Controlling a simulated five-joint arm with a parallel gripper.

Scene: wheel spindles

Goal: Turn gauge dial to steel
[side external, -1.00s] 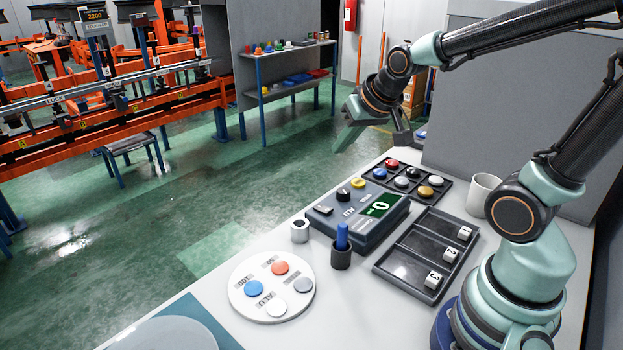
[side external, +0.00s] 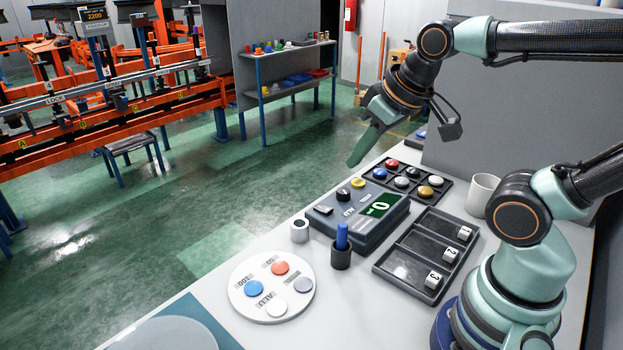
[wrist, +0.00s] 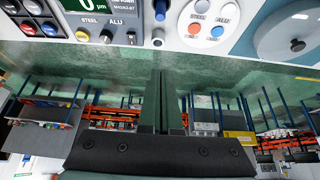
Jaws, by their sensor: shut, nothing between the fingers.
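The gauge (side external: 372,238) is a dark grey-blue box with a green display reading 0. It stands on the white bench. Its black dial knob (side external: 343,195) sits on the top face; in the wrist view, the black knob (wrist: 106,36) is at the upper left, between the STEEL label (wrist: 91,20) and the ALU label (wrist: 122,22). I cannot tell which label it points to. A yellow button (side external: 358,183) sits beside it. My gripper (side external: 353,162) is shut and empty, pointing down in the air above the gauge's far side, apart from it. Its fingers (wrist: 161,98) show in the wrist view.
A dark tray of coloured caps (side external: 440,200) and a tray of numbered blocks (side external: 392,264) lie right of the gauge. A white mug (side external: 483,182) is behind.

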